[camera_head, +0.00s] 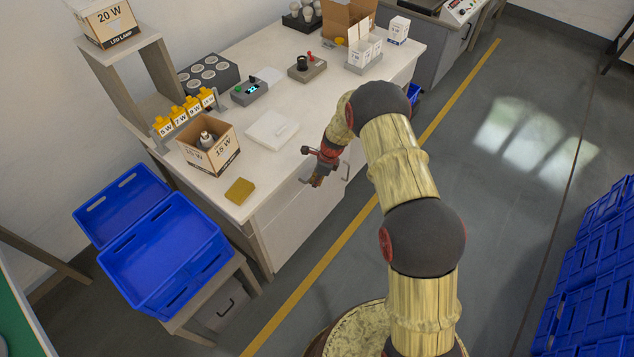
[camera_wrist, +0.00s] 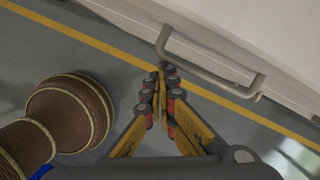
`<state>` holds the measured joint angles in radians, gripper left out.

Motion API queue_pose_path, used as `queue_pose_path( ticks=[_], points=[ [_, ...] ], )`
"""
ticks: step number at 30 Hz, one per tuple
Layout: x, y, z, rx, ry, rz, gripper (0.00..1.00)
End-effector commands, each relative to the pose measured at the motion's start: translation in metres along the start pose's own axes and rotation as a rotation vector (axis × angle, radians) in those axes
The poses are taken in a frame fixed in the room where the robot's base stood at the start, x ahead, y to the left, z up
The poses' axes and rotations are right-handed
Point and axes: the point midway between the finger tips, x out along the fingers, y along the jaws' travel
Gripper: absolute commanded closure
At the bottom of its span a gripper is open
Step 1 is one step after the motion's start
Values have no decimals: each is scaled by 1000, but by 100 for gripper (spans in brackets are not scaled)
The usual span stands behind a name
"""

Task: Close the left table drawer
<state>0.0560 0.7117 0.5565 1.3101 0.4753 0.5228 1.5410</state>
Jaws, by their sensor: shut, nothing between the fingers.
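The white table (camera_head: 236,199) has a pale drawer front (camera_head: 290,212) on its near long side, partly hidden by my arm. A grey bar handle (camera_head: 346,171) sticks out just right of my gripper (camera_head: 317,182). In the wrist view, a bar handle (camera_wrist: 212,68) on a pale drawer front (camera_wrist: 235,40) crosses the upper middle. My gripper (camera_wrist: 163,75) is shut and empty, its fingertips close to the handle's left end. Whether they touch it I cannot tell. How far the left drawer stands out is not clear from these views.
A blue crate (camera_head: 160,262) stands on a low stand left of the table. A cardboard box (camera_head: 208,147), white tray (camera_head: 271,130) and yellow sponge (camera_head: 239,191) lie on the table. Blue crates are stacked at the right. The floor (camera_head: 480,190) between is clear.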

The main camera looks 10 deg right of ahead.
Motion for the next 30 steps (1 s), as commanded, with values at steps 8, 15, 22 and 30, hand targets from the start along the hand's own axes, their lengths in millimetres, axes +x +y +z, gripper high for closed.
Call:
queue_pose_path(
  ticks=[8,15,22,30],
  points=[
    [-4,-5,-14,0,-5,-6,100],
    [-40,-6,-30,-6,-4,-5,100],
    [-83,-5,-32,-4,-3,-2,100],
    [-104,-4,-32,-5,-2,0,100]
  ],
)
